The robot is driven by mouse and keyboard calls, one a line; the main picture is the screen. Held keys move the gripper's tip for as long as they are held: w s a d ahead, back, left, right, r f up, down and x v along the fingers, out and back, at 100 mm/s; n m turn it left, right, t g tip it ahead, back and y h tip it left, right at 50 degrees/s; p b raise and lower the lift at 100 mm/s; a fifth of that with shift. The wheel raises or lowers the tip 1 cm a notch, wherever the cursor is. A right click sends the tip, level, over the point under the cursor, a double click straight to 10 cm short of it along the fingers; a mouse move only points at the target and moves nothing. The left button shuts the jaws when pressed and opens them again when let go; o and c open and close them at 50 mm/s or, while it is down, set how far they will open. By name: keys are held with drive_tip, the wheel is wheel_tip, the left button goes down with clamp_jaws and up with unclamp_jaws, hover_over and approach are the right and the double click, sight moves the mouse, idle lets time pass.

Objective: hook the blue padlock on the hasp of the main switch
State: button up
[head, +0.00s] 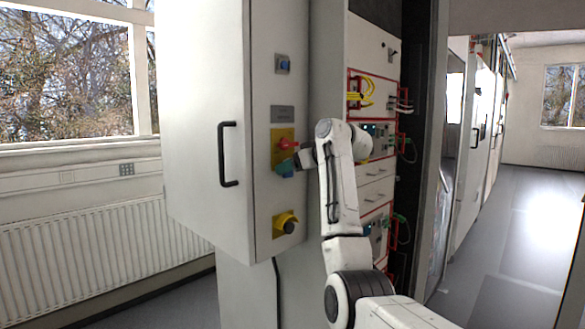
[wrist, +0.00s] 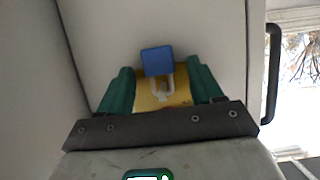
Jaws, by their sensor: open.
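The main switch has a yellow plate (head: 277,135) and a red handle (head: 288,144) on the grey cabinet front in the head view. The blue padlock (wrist: 157,61) shows in the wrist view, its pale shackle (wrist: 168,84) over the yellow plate (wrist: 150,99). The wrist view looks inverted, so the body hangs below the shackle. Whether the shackle passes through the hasp cannot be told. My gripper (wrist: 160,66) is open, its green fingers on either side of the padlock with gaps. In the head view my gripper (head: 286,167) is just below the red handle.
A black door handle (head: 228,154) stands out left of the switch. A second yellow-plated knob (head: 286,223) is below and a small blue switch (head: 282,64) above. Red-framed modules with cables (head: 366,92) lie right, behind my arm. Open floor (head: 520,215) is at far right.

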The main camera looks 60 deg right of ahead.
drive_tip(key=shift+s, duration=0.1)
drive_tip(key=b+v, duration=0.2)
drive_tip(key=v, duration=0.8)
drive_tip(key=shift+s, duration=0.3)
drive_tip(key=shift+a, duration=0.1)
drive_tip(key=w+a+f+g+y, duration=0.1)
drive_tip(key=w+a+f, duration=0.15)
drive_tip(key=f, duration=0.45)
drive_tip(key=w+a+f+g, duration=0.15)
drive_tip(key=a+f, duration=0.25)
drive_tip(key=f, duration=0.4)
drive_tip(key=w+a+f+y, duration=0.1)
drive_tip(key=w+a+f, duration=0.1)
drive_tip(key=a+f, duration=0.35)
drive_tip(key=s+a+f+g, duration=0.1)
drive_tip(key=a+f+g, duration=0.1)
drive_tip(key=a+f, duration=0.6)
drive_tip(key=s+a+f+g, duration=0.1)
drive_tip(key=a+f, duration=0.2)
drive_tip(key=f, duration=0.9)
drive_tip(key=s+a+f+n+g+y, duration=0.1)
drive_tip(key=s+a+f+g, duration=0.4)
drive_tip(key=s+a+f, duration=1.15)
drive_tip(key=s+a+f+n+g, duration=0.1)
drive_tip(key=s+a+f, duration=0.1)
drive_tip(key=s, duration=0.9)
drive_tip(key=shift+a, duration=0.85)
